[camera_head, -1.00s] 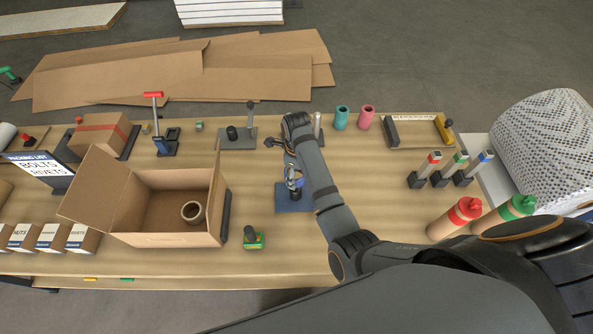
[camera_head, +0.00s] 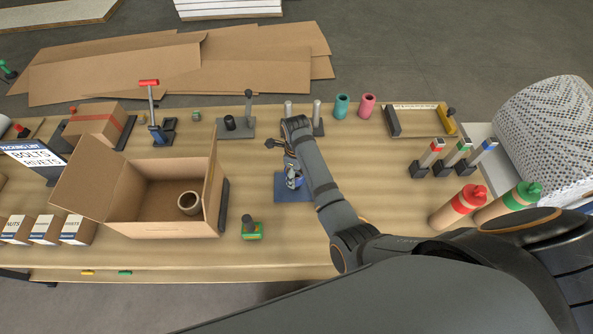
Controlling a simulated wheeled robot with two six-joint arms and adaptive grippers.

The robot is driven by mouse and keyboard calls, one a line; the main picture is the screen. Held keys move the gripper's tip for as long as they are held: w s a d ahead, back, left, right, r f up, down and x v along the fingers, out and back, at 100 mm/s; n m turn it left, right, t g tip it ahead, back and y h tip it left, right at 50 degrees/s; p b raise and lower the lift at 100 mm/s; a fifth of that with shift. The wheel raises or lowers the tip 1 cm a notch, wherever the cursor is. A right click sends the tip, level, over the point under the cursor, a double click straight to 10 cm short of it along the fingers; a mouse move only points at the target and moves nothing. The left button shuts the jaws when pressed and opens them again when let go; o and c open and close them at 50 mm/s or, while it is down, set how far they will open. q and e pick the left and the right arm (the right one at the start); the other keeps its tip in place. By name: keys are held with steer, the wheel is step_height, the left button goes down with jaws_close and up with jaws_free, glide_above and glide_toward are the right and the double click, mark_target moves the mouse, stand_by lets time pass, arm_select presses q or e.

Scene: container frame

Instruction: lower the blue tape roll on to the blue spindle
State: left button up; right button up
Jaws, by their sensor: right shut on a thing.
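The blue tape roll (camera_head: 297,183) is small and partly hidden by my right gripper (camera_head: 292,175), which is shut on it. The roll is over the middle of a square blue base plate, part of the blue spindle (camera_head: 282,192). The spindle's post is mostly hidden behind the roll and fingers. I cannot tell whether the post is inside the roll or whether the roll touches the base. My right arm reaches in from the lower right. My left gripper is not in view.
An open cardboard box (camera_head: 160,228) stands left of the spindle, with a roll (camera_head: 189,203) inside. Grey posts (camera_head: 317,112) stand behind my gripper.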

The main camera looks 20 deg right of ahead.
steer(key=shift+f+b, duration=1.1)
steer(key=shift+f, duration=1.2)
steer(key=o, duration=1.2)
steer(key=shift+o, duration=0.2)
step_height(320, 180, up, 8)
steer(key=shift+f, duration=0.2)
